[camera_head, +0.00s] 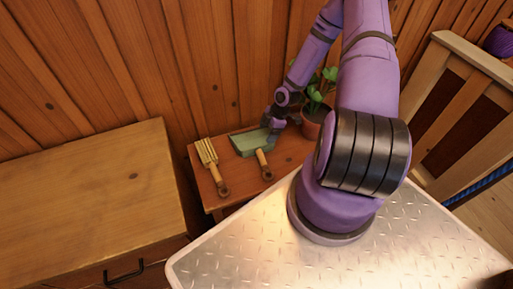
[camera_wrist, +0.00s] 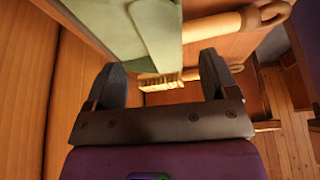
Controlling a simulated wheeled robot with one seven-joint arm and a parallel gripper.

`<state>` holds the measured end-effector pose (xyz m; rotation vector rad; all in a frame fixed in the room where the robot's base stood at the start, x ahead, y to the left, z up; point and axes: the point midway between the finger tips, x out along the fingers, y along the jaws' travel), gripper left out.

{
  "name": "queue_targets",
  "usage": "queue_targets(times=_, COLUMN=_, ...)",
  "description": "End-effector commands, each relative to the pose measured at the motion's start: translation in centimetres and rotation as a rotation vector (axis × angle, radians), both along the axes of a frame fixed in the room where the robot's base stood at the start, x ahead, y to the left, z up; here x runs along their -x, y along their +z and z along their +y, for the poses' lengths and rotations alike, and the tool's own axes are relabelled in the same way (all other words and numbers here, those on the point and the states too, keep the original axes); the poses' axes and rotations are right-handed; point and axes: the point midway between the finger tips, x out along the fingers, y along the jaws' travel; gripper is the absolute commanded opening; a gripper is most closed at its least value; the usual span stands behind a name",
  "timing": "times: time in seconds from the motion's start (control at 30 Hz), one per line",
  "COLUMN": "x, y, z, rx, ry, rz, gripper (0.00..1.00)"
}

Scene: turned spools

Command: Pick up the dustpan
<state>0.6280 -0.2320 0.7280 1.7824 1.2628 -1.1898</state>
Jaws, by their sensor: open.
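The dustpan (camera_head: 246,142) has a flat green pan and a wooden handle pointing toward the front. It lies on a small wooden table (camera_head: 290,155) by the wall. My gripper (camera_head: 271,135) is at the right edge of the green pan, partly hidden by my own arm. In the wrist view the open fingers of my gripper (camera_wrist: 162,66) reach toward the dustpan (camera_wrist: 165,35), with its green pan above and between the fingertips and its handle to the right. I cannot tell whether the fingers touch it. Nothing is held.
A brush (camera_head: 207,154) with pale bristles and a wooden handle lies left of the dustpan. A potted plant (camera_head: 313,122) stands close to the right of my gripper. A wooden cabinet (camera_head: 90,200) stands at left, and a plank wall (camera_head: 140,60) rises behind.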

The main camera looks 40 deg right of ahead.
Motion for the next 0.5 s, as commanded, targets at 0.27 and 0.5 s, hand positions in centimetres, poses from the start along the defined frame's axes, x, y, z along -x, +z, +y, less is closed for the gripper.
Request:
queue_targets(times=0.27, x=-0.2, y=-2.3, z=1.6, rx=-0.001, ry=0.003, rz=0.003, gripper=0.79)
queue_targets(times=0.5, x=-0.5, y=-4.6, z=2.5, rx=0.000, ry=-0.001, rz=0.001, gripper=0.79)
